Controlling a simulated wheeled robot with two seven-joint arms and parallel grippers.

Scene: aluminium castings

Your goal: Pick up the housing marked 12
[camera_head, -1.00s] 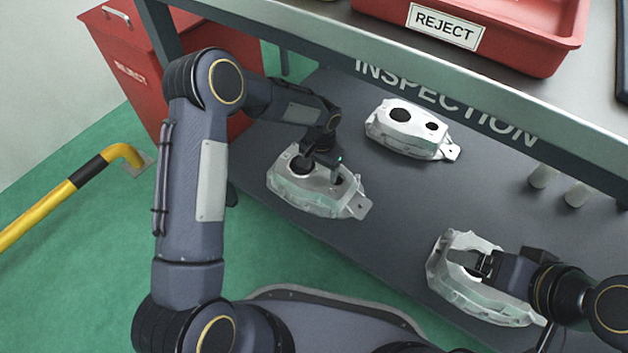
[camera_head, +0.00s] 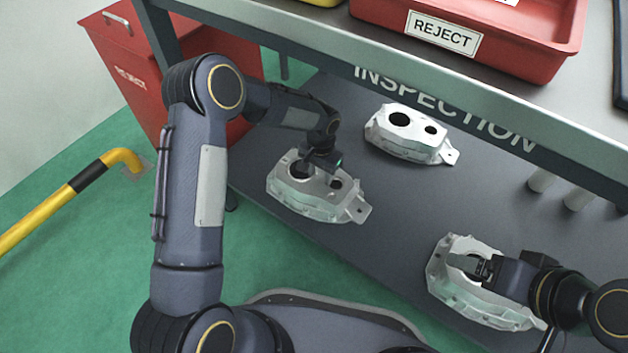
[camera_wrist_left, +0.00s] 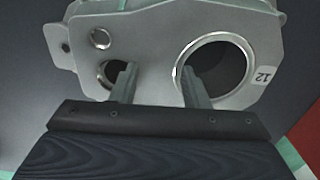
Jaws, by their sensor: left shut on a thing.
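The housing marked 12 (camera_head: 318,200) is a pale aluminium casting on the grey shelf; its label "12" (camera_wrist_left: 264,76) shows in the left wrist view. My left gripper (camera_head: 318,170) is over its top. In the left wrist view the left gripper (camera_wrist_left: 158,85) has one finger in the small bore and one in the large bore, shut on the web between them. The fingertips are hidden inside. My right gripper (camera_head: 478,270) is at another housing (camera_head: 465,296) at lower right; whether its jaws are open is unclear.
A third housing (camera_head: 405,145) sits farther back on the shelf (camera_head: 385,215). A red REJECT tray (camera_head: 470,15) stands on the upper bench, whose edge overhangs the shelf. A red bin (camera_head: 125,75) and yellow rail (camera_head: 60,200) are at left.

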